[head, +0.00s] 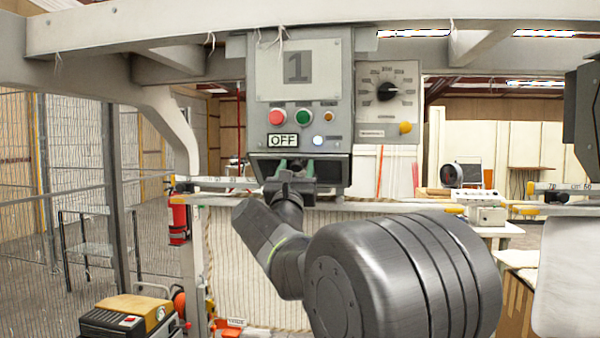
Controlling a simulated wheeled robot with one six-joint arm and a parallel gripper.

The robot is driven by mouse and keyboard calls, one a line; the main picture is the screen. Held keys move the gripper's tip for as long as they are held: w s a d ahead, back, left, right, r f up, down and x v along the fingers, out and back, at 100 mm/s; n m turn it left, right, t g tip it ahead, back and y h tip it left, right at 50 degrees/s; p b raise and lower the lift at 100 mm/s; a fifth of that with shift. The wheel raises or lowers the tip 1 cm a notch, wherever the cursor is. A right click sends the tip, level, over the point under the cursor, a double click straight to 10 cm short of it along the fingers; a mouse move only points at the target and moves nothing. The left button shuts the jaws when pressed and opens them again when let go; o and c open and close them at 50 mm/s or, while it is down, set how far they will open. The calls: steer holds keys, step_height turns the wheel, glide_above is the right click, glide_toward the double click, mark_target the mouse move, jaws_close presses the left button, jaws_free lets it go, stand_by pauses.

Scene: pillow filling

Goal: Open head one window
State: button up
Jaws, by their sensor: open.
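Head one (299,110) is a grey box marked "1", hung from the overhead beam. It has a red button, a green button, small lamps and an "OFF" plate. At its lower end is a dark, slanted window area (335,167) with a pale frame. My gripper (293,168) is open, just in front of this area, and partly covers it. Green parts show between or beside its fingers. I cannot tell whether the gripper touches the window, or whether the window is open or closed.
A dial panel (388,100) with a yellow knob is right of head one. A ruled rail (230,183) runs below it at left. A fire extinguisher (178,220) and a black-and-yellow machine (130,315) stand at lower left. A dark unit (585,118) is at the right edge.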

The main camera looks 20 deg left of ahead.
steer(key=shift+d+r, duration=0.1)
steer(key=shift+r, duration=0.45)
steer(key=c, duration=0.3)
steer(key=shift+s+f+b, duration=0.1)
steer(key=shift+f+b, duration=0.3)
steer(key=shift+b, duration=0.1)
steer(key=shift+c, duration=0.9)
steer(key=shift+f+b, duration=0.3)
steer(key=shift+b, duration=0.05)
steer(key=c, duration=0.4)
steer(key=shift+o, duration=0.2)
steer(key=shift+f+b, duration=0.3)
steer(key=shift+f, duration=0.1)
steer(key=shift+s+f+b, duration=0.25)
steer(key=shift+f+b, duration=0.4)
